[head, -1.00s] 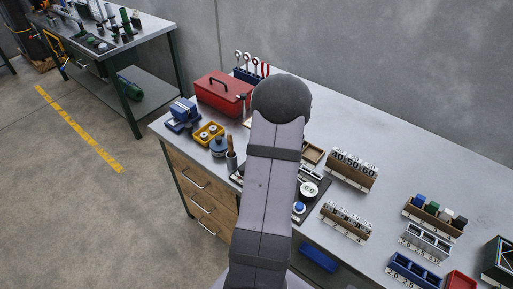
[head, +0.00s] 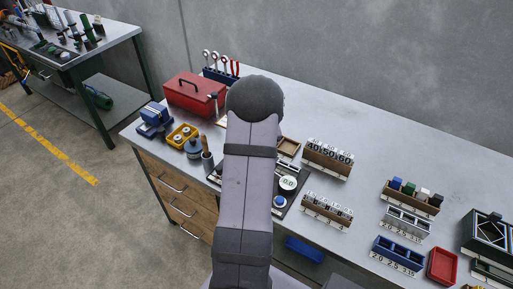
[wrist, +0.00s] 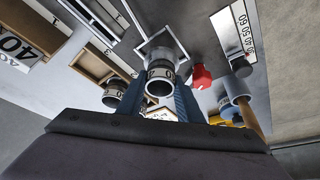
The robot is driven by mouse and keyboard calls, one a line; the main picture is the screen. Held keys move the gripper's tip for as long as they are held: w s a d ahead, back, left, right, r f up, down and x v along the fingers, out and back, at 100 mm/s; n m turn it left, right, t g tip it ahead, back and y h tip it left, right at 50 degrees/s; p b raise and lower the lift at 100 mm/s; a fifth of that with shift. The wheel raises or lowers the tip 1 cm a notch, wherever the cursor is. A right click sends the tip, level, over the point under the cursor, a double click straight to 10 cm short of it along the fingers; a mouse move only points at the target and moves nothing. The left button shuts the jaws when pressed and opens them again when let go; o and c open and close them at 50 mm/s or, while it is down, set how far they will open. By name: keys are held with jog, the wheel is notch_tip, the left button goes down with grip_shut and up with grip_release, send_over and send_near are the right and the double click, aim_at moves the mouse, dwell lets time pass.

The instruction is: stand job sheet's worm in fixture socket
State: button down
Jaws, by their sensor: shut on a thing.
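My gripper (wrist: 161,88) shows in the wrist view with two blue fingers, shut on a grey cylindrical piece, which I take to be the worm (wrist: 159,72). The piece has a light band with a dark mark, only partly readable. Beyond it is a square, light-rimmed frame (wrist: 181,40), perhaps the fixture socket; I cannot tell whether the piece is inside it or in front of it. A similar banded cylinder (wrist: 115,91) stands apart to the left. In the head view my arm hides the gripper and the held piece.
In the wrist view, a red knob (wrist: 202,76) and a wooden-handled tool (wrist: 247,112) are close on the right. In the head view, number-labelled racks (head: 327,160), a blue bin (head: 398,252), a red tray (head: 442,266) and a red toolbox (head: 195,92) stand on the bench.

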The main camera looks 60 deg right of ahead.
jog(key=shift+f+b, duration=0.75)
jog(key=shift+f, duration=0.75)
jog(key=shift+r, duration=0.1)
jog(key=c, duration=1.3)
grip_release()
jog(key=shift+o, duration=0.6)
jog(key=shift+b+v, duration=1.25)
jog(key=shift+v, duration=2.4)
